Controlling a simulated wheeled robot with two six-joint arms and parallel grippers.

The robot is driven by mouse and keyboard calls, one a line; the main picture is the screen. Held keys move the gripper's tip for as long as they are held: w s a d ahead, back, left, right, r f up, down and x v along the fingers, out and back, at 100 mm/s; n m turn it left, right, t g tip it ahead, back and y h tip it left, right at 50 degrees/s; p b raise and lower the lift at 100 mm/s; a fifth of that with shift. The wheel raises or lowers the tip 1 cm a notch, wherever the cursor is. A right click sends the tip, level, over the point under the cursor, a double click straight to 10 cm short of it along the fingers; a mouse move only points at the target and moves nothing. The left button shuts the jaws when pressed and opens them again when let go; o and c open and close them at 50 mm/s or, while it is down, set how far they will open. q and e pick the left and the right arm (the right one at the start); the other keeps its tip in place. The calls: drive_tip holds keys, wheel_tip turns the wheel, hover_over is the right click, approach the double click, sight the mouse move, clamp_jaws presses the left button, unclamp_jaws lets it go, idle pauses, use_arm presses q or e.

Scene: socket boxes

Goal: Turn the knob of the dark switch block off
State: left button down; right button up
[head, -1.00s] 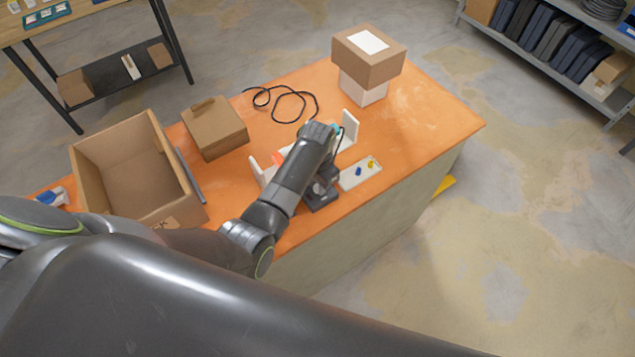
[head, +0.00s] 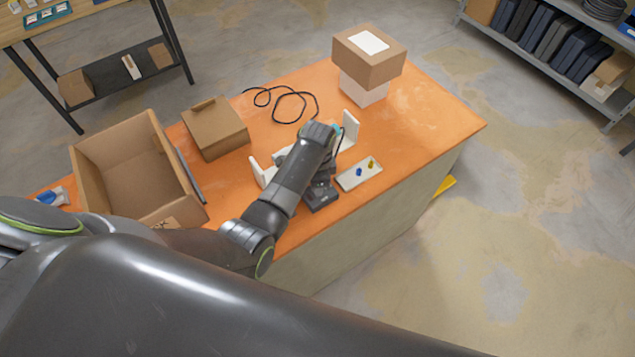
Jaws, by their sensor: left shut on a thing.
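My left arm reaches over the orange table (head: 430,118), and its wrist bends down at the table's front. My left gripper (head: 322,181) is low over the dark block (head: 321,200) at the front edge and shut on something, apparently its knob. The fingertips and the knob are mostly hidden by the wrist and too small to make out, so the knob's angle cannot be told. My right gripper is not in view.
White upright panels (head: 349,130) stand close around the wrist. A pale plate (head: 347,184) with a blue and a yellow piece lies right of the block. An open carton (head: 88,188), a closed box (head: 215,130), a black cable (head: 277,110) and stacked boxes (head: 370,60) are farther off.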

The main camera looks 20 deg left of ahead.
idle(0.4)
use_arm(q)
drive_tip(key=c, duration=1.2)
unclamp_jaws()
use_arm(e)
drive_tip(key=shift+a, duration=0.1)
